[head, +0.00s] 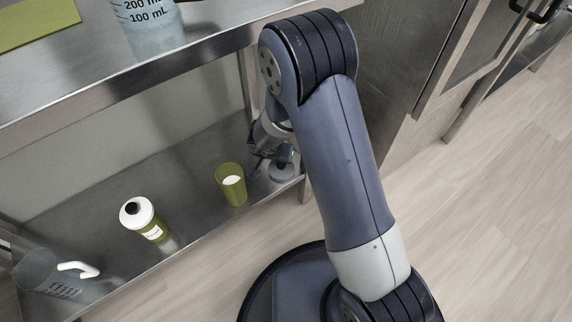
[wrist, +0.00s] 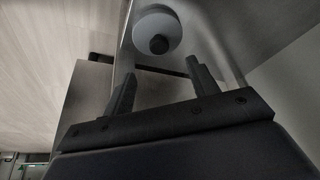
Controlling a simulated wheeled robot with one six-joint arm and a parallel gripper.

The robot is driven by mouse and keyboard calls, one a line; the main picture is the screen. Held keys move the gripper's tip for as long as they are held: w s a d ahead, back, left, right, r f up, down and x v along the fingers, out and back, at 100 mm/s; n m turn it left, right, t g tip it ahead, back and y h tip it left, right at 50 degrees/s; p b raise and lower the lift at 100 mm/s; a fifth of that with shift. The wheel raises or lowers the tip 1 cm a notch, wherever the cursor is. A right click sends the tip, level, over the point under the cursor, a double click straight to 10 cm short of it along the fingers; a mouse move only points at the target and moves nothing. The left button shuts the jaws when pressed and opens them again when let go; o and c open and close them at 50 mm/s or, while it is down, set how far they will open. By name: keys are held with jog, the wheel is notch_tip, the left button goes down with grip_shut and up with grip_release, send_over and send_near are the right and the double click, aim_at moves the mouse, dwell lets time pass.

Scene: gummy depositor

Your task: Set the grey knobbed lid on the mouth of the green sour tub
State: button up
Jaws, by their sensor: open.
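The green sour tub (head: 230,191) stands open on the lower steel shelf, with white contents showing inside. The grey knobbed lid (head: 281,174) lies on the same shelf to the right of the tub, near the shelf's end, partly hidden by my gripper (head: 272,160). In the wrist view the lid (wrist: 150,24) is a pale grey disc with a dark round knob, knob facing the camera. My gripper (wrist: 160,75) is open and empty. Its two fingers point toward the lid, and the knob sits beyond their tips, roughly between them. The tub is not in the wrist view.
The upper steel shelf (head: 75,105) overhangs, holding a beaker (head: 148,30) and a green mat (head: 38,22).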

aim_at(281, 164)
jog(key=b+x, duration=0.2)
jog(key=x, duration=0.7)
jog(key=shift+f+b, duration=0.2)
jog(key=shift+b, duration=0.15)
jog(key=shift+c, duration=0.2)
jog(key=c, duration=1)
notch_tip(281, 164, up, 10)
jog(key=p, duration=0.4)
jog(key=shift+p, duration=0.35)
